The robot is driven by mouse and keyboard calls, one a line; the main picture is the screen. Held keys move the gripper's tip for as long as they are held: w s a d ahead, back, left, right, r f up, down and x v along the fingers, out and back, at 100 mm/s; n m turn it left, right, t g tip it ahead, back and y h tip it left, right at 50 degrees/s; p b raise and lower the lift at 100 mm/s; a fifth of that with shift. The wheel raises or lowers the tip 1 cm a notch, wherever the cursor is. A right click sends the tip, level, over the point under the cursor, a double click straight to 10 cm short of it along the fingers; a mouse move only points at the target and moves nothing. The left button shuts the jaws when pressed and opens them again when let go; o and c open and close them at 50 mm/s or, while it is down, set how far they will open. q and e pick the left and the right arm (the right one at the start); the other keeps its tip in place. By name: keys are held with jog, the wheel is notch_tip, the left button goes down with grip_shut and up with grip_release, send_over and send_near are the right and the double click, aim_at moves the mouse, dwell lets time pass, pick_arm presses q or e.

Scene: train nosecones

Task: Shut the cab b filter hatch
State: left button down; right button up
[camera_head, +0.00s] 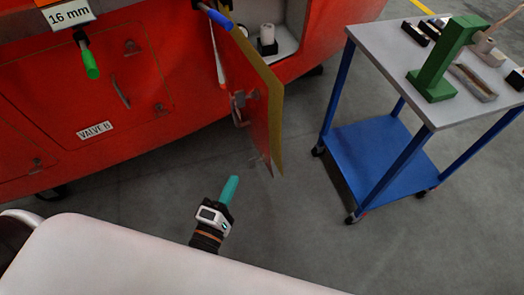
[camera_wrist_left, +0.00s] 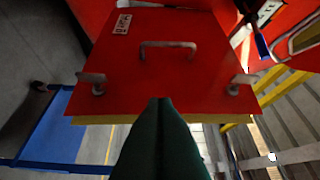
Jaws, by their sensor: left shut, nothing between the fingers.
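The filter hatch (camera_head: 262,110) is a red door panel with a yellow edge. It stands open, swung out from the red nosecone (camera_head: 150,80). In the left wrist view the hatch (camera_wrist_left: 150,75) fills the upper middle, with a bar handle (camera_wrist_left: 168,45), a latch at each lower corner and a small label whose text I cannot read. My left gripper (camera_head: 233,180) is shut and empty, in front of the hatch's lower end and apart from it in the head view. Its dark green fingers (camera_wrist_left: 160,103) point at the panel in the wrist view. My right gripper is out of view.
Behind the hatch is an open bay (camera_head: 285,45) with a white cylinder (camera_head: 267,34). A blue-legged cart (camera_head: 372,60) stands to the right, carrying a green stand (camera_head: 440,62) and small parts. A closed panel labelled VALVE B (camera_head: 95,130) is at left. Grey floor lies between.

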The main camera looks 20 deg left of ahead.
pick_arm(q)
jog(key=p, duration=0.2)
send_near(264, 139)
jog(key=w+a, duration=0.3)
jog(key=w+d, duration=0.2)
jog(key=shift+w+d+r, duration=0.15)
jog(key=shift+d+r, duration=0.1)
jog(key=shift+d, duration=0.05)
jog(key=shift+w+d, duration=0.25)
jog(key=shift+d, duration=0.05)
